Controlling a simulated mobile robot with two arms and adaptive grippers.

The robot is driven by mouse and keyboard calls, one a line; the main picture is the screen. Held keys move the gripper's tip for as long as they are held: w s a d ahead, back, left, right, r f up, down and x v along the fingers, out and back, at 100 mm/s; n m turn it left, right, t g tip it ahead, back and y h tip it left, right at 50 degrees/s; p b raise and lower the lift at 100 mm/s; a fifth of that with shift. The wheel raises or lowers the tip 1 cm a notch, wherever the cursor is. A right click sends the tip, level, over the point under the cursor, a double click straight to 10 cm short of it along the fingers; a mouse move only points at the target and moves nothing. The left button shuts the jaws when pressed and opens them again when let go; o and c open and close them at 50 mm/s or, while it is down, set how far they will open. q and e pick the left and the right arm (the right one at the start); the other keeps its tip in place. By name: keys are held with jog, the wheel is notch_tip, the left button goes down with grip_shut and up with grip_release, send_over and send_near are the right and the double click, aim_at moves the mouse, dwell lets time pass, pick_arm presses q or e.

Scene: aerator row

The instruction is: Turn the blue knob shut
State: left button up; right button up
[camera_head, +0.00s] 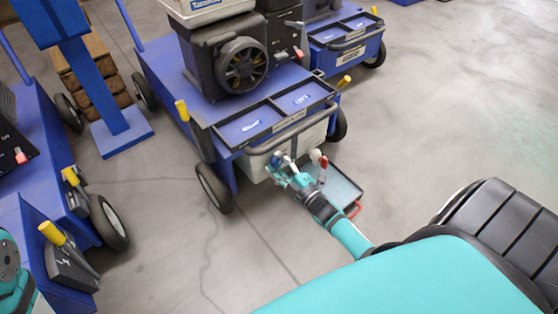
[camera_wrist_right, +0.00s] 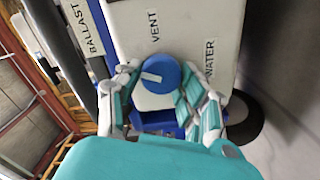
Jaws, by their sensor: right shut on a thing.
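The blue knob (camera_wrist_right: 161,73) sits on the white panel (camera_wrist_right: 195,32) by the printed word VENT. A short white mark on its face lies nearly crosswise in the right wrist view. My right gripper (camera_head: 284,169) is at the front of the blue cart. Its fingers are shut on the knob from both sides, as the right wrist view shows. In the head view the blue knob (camera_head: 276,160) is small and partly hidden by the gripper. My left gripper is not in view.
A red-and-white handle (camera_head: 323,161) is right of my gripper, above a grey tray (camera_head: 343,184). The blue cart (camera_head: 165,67) carries an engine (camera_head: 205,60). Other blue carts stand left and behind. Open concrete floor (camera_head: 445,85) lies to the right.

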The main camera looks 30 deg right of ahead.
jog(key=n, duration=0.4)
jog(key=shift+f+n, duration=0.15)
jog(key=shift+n, duration=0.55)
jog(key=o, duration=1.1)
jog(key=shift+s, duration=0.15)
jog(key=s, duration=1.1)
jog(key=shift+s+d, duration=0.4)
